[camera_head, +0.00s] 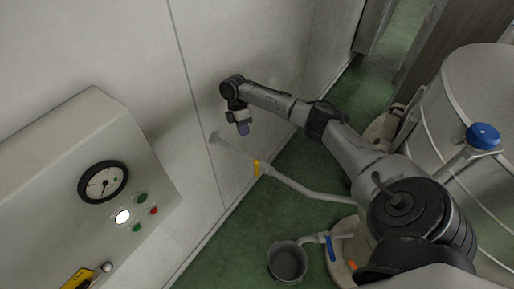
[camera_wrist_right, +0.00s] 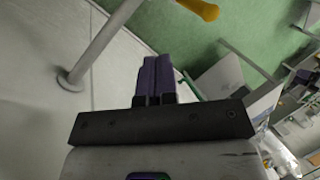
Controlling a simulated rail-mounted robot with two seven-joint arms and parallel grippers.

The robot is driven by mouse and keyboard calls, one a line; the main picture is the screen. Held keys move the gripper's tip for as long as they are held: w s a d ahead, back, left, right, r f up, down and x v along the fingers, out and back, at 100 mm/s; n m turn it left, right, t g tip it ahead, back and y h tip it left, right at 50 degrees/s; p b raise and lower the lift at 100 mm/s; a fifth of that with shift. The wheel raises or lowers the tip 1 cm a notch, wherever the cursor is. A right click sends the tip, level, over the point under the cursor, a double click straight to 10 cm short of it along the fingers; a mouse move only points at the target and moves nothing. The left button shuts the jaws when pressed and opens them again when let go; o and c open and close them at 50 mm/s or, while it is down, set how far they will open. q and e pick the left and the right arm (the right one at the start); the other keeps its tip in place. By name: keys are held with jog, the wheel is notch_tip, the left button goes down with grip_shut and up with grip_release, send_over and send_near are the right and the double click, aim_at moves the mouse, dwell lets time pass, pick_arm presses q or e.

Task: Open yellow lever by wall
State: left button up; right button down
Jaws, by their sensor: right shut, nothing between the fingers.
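The yellow lever (camera_head: 256,168) sits on a pale pipe (camera_head: 310,190) that comes out of the wall in the head view. It also shows at the top of the right wrist view (camera_wrist_right: 200,8), cut off by the frame edge. My right gripper (camera_head: 243,128) is above the pipe near the wall, up and left of the lever and apart from it. Its purple fingers (camera_wrist_right: 155,78) are closed together with nothing between them. My left gripper is in neither view.
A control box (camera_head: 75,170) with a gauge juts from the wall at the left. A grey bucket (camera_head: 287,262) stands on the green floor, beside a blue lever (camera_head: 331,248). A large tank (camera_head: 485,110) with a blue knob (camera_head: 482,135) is at the right.

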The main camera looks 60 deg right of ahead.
aim_at(256, 169)
jog(key=shift+d+r, duration=0.25)
jog(key=shift+r, duration=0.05)
jog(key=shift+f, duration=0.15)
jog(key=s+a+f+p, duration=0.3)
jog(key=s+a+f, duration=0.2)
jog(key=f, duration=0.4)
jog(key=shift+s, duration=0.5)
